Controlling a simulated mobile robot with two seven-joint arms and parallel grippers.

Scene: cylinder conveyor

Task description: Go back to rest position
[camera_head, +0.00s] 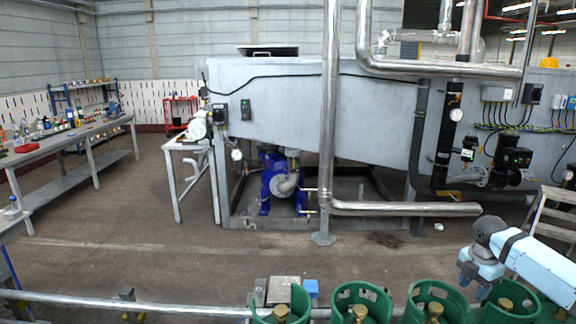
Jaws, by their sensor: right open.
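My right arm comes in from the right edge, pale blue and white with a dark joint. My right gripper (474,284) is at its end, pointing down and open. It is at the tops of the green gas cylinders, between the two rightmost collars in the picture. No object shows in its jaws. Several green cylinders (345,292) stand in a row along the bottom edge, with open collars and brass valves (360,312). Their lower parts are cut off by the frame. My left gripper is not in view.
A metal rail (150,304) runs along the bottom left. A small blue block (311,288) sits behind the cylinders. A large grey machine (280,100) with pipes stands beyond open floor. A cluttered workbench (60,140) is at left; a step ladder (545,215) is at right.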

